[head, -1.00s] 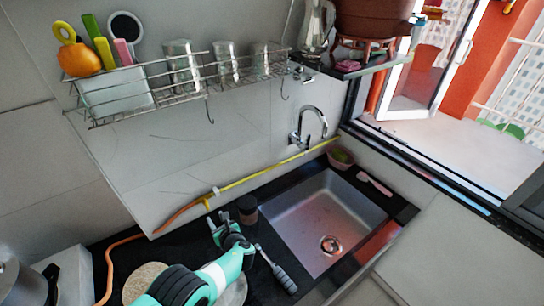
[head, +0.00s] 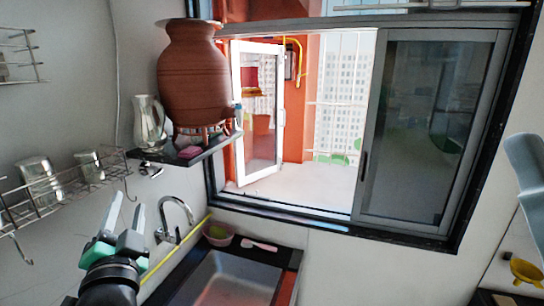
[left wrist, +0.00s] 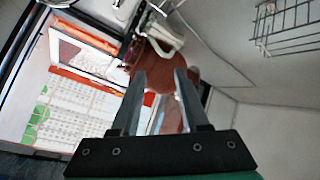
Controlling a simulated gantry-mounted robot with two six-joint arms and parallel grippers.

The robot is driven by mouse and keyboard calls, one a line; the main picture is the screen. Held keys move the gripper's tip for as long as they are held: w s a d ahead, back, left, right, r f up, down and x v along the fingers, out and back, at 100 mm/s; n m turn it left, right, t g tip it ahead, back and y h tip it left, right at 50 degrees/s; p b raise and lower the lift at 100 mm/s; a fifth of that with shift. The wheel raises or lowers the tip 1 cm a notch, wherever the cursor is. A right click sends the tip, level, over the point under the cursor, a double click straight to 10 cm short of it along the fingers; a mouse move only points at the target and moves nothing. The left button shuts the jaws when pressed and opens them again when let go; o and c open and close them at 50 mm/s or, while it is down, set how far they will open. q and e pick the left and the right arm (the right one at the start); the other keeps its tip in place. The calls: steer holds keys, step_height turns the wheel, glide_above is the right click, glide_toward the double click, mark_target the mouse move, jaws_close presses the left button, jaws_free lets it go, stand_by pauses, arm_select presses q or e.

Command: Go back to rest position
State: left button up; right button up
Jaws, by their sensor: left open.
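My left gripper (head: 124,216) is open and empty, raised in front of the wall at the lower left of the head view, left of the faucet. In the left wrist view its two fingers (left wrist: 158,92) stand apart with nothing between them that they touch. The brown clay waterpot (head: 190,75) stands on its stand on a black corner shelf (head: 190,152), beyond the gripper and apart from it. It also shows past the fingertips in the left wrist view (left wrist: 168,112). My right gripper is not in view.
A metal jug (head: 149,122) stands on the shelf beside the pot. A wire rack (head: 75,193) with metal cups hangs on the left wall. The faucet (head: 178,215) rises by the sink (head: 235,280). A window (head: 300,120) is partly open at the back.

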arm_select(q)
steer(key=s+d+r+n+t+h, duration=0.2)
steer(key=s+d+r+t+h, duration=0.3)
steer(key=s+r, duration=0.45)
steer(key=s+d+r+n+t+h, duration=0.2)
steer(key=s+d+r+t+h, duration=0.25)
steer(key=s+r, duration=0.5)
step_height(320, 180, up, 19)
steer(key=s+p, duration=0.1)
steer(key=p, duration=1.9)
steer(key=shift+n+p, duration=0.35)
steer(key=shift+n, duration=0.05)
